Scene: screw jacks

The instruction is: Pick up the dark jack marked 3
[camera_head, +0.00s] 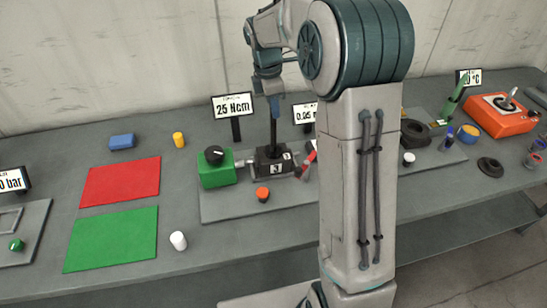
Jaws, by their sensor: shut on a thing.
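The dark jack (268,162) is a black block with white markings on its front and a tall dark stem rising from its top. It stands upright on the grey plate (222,211), or very close to it; I cannot tell whether it touches. The markings are too small to read surely. My gripper (274,98) points down from above and is shut on the jack at the upper part of its stem. The fingertips are small and partly merge with the dark stem.
A green block with a black knob (216,170) stands close left of the jack. A red-orange knob (263,194) is in front. A "25 Ncm" sign (233,106) stands behind. Red (121,182) and green (111,239) mats lie left. My arm hides the area right of the jack.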

